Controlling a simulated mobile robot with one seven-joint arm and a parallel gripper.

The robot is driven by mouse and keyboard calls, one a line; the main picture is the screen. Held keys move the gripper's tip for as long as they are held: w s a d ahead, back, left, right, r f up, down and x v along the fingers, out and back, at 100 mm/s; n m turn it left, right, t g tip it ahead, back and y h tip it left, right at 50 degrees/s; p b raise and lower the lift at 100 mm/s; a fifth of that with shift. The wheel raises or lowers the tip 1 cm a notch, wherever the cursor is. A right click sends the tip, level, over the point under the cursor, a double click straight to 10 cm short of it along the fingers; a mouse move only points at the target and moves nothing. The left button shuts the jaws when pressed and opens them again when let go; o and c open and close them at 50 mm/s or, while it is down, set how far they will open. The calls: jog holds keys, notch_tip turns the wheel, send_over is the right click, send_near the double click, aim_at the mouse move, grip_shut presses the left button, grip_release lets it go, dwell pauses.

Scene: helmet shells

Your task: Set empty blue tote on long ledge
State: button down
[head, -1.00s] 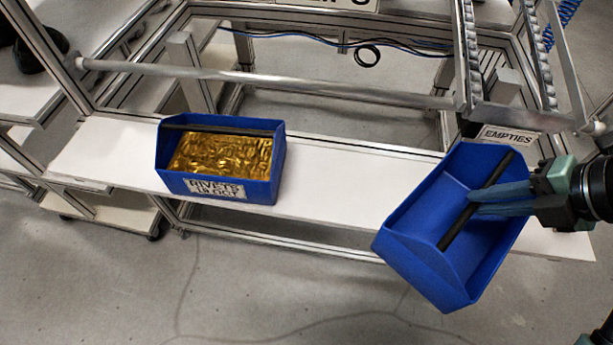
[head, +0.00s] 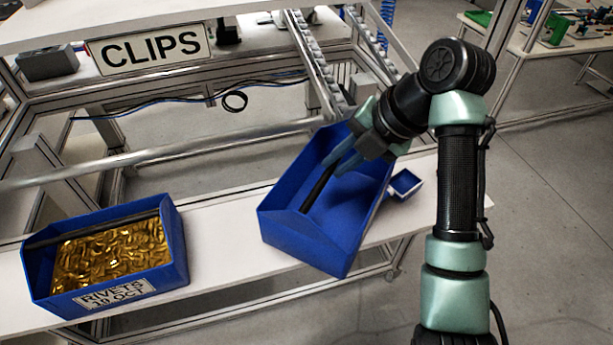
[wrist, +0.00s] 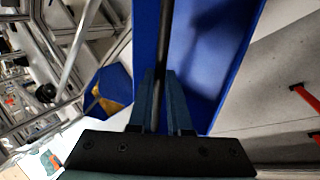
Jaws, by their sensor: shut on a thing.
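The empty blue tote (head: 345,215) hangs tilted in my gripper (head: 343,165), over or just in front of the white long ledge (head: 225,218) in the head view. My gripper is shut on the dark bar that runs across the tote. The tote's blue inside (wrist: 212,60) and the bar between my fingers also show in the wrist view. I cannot tell whether the tote touches the ledge. Part of its inside is hidden behind my fingers.
A blue tote of gold rivets (head: 110,255), labelled RIVETS, stands on the ledge at left. A small blue box (head: 405,184) sits at right, close to the held tote. A roller track (head: 322,65) slopes down behind it. Bare ledge lies between the two totes.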

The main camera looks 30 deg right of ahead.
jog(key=w+a+p, duration=0.2)
jog(key=w+a, duration=0.1)
jog(key=w, duration=0.2)
notch_tip(320, 180, down, 6)
jog(key=shift+w+f+p, duration=0.1)
jog(key=shift+f+p, duration=0.05)
jog(key=shift+p, duration=0.85)
jog(key=shift+d+f, duration=0.1)
jog(key=shift+f, duration=0.25)
jog(key=shift+f+b, duration=0.2)
jog(key=shift+b, duration=0.1)
jog(key=c, duration=0.9)
grip_release()
jog(key=shift+o, duration=0.3)
jog(key=shift+r, duration=0.15)
